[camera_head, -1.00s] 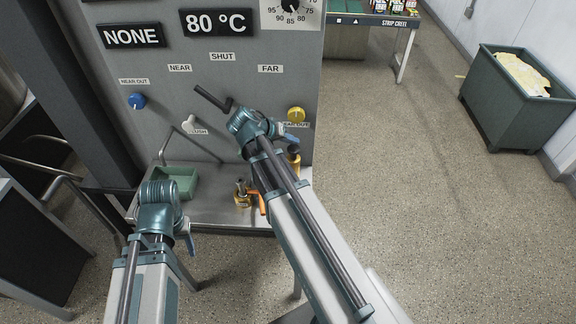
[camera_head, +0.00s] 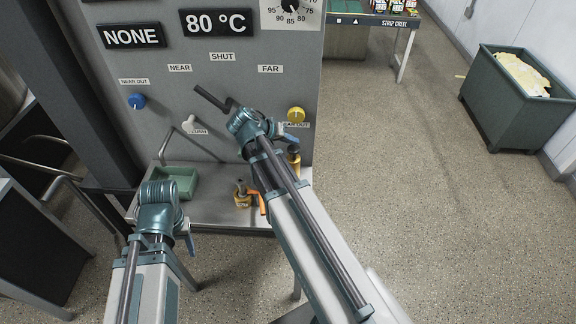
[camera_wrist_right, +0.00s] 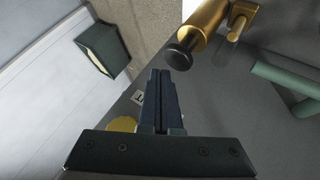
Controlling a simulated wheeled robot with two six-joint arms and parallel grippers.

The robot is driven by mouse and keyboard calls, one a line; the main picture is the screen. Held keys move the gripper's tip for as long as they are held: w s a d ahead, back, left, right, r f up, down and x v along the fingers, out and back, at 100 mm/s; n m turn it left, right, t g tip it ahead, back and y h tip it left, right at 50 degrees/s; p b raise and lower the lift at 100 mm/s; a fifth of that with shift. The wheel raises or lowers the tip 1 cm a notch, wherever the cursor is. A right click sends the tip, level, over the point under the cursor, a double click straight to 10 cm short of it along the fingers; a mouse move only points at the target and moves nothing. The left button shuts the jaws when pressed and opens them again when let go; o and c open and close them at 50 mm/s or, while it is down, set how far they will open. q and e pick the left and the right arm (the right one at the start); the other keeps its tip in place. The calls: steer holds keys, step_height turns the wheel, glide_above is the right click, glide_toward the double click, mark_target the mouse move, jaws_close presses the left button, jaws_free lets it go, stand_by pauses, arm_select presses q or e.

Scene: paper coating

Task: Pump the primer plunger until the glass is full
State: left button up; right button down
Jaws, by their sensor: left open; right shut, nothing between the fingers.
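The primer plunger is a brass cylinder with a black knob (camera_wrist_right: 180,55), just ahead of my right fingertips in the right wrist view. In the head view its dark-topped yellow body (camera_head: 294,160) stands at the panel's lower right, partly behind my right arm. My right gripper (camera_wrist_right: 160,74) is shut and empty, close to the knob; contact cannot be told.
The grey panel (camera_head: 222,72) carries a blue knob (camera_head: 137,101), a yellow knob (camera_head: 296,115) and a dark lever (camera_head: 212,98). A green tray (camera_head: 181,182) and a brass fitting (camera_head: 242,195) are on the steel shelf (camera_head: 205,208). The floor at right is open, with a green bin (camera_head: 515,108).

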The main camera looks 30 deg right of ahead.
mark_target(294, 149)
steer(key=shift+f, duration=0.1)
steer(key=shift+f+b, duration=0.35)
steer(key=shift+b, duration=0.1)
steer(key=shift+f+b, duration=1.25)
stand_by(1.4)
steer(key=shift+r, duration=0.1)
steer(key=shift+r+p, duration=1.7)
steer(key=shift+p, duration=0.05)
step_height(294, 149, up, 6)
steer(key=p, duration=0.6)
